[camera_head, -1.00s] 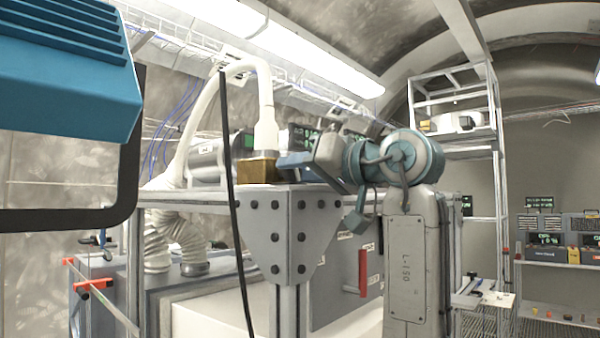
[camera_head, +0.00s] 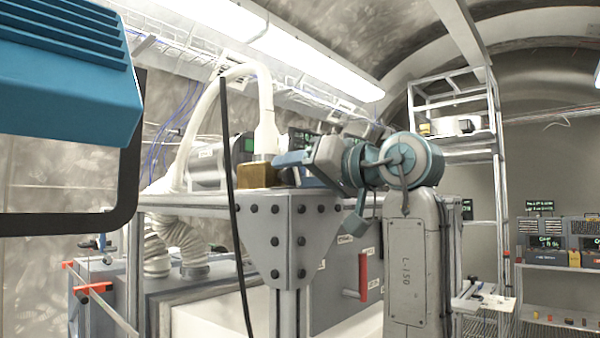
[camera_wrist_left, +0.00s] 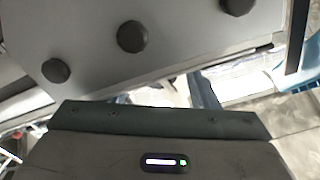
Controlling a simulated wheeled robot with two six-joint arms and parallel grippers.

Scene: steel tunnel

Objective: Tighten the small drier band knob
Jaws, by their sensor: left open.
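My left gripper (camera_head: 286,159) shows in the head view at the end of the L-150 arm, just above and behind the bolted grey corner plate (camera_head: 275,240). It is open, and I see nothing held in it. In the left wrist view, my gripper's fingers (camera_wrist_left: 165,96) are partly hidden behind its body. The plate with dark round bolts (camera_wrist_left: 133,37) is close by there. A white hose (camera_head: 265,95) comes down to a brass-coloured block (camera_head: 258,175) left of the gripper. I cannot pick out the small drier band knob in either view. My right gripper is not in view.
A grey cylinder (camera_head: 206,168) lies behind the frame. Ribbed ducts (camera_head: 185,245) and a rail with red clamps (camera_head: 92,288) are at left. A red handle (camera_head: 364,276) is on the cabinet below the plate. Shelves (camera_head: 555,268) stand at right.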

